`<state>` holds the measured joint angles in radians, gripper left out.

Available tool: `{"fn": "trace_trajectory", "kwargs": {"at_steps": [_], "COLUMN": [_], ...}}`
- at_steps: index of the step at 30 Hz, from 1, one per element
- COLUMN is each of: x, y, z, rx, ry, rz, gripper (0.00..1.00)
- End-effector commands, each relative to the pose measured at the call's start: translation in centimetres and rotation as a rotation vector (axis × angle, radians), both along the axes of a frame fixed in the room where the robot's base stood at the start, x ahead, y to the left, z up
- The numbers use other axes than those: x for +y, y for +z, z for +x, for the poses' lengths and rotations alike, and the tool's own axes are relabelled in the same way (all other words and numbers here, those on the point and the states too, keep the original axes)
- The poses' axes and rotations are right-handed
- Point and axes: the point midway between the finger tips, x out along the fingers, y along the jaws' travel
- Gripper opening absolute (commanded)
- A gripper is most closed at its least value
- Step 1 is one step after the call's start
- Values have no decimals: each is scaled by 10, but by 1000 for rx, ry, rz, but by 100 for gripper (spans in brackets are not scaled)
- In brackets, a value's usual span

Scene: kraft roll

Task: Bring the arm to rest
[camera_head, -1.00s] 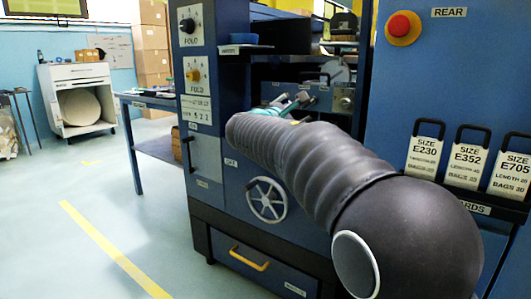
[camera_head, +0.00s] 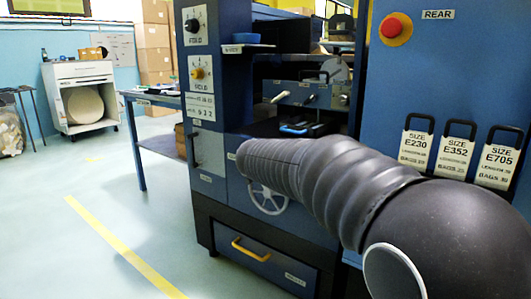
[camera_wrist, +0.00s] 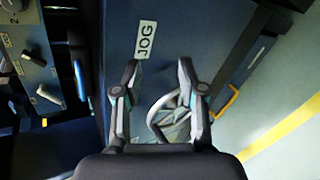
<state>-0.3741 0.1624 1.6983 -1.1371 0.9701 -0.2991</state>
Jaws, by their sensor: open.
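My gripper (camera_wrist: 158,78) is open in the wrist view, its two fingers apart with nothing held between them. Behind the fingers is the blue machine front with a JOG label (camera_wrist: 145,40) and part of a pale handwheel (camera_wrist: 156,118). I cannot tell the distance to them. In the head view my dark ribbed arm crosses the front of the machine and hides the gripper. The handwheel (camera_head: 268,203) shows partly below the arm.
The blue machine (camera_head: 222,170) stands close, with a yellow-handled drawer (camera_head: 250,250) low down. Size cards (camera_head: 455,148) and a red button (camera_head: 394,27) are on the right panel. A blue table (camera_head: 150,98) stands behind left. The floor at left is free.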

Motion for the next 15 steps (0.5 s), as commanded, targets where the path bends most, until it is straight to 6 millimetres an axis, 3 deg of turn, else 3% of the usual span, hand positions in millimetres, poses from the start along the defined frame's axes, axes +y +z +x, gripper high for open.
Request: {"fn": "trace_trajectory", "kwargs": {"at_steps": [7, 15], "x": [-28, -36], "y": [-47, -63], "z": [-122, -246], "rx": [98, 130], "ry": [-282, -589], "rz": [479, 904], "gripper": [41, 41]}}
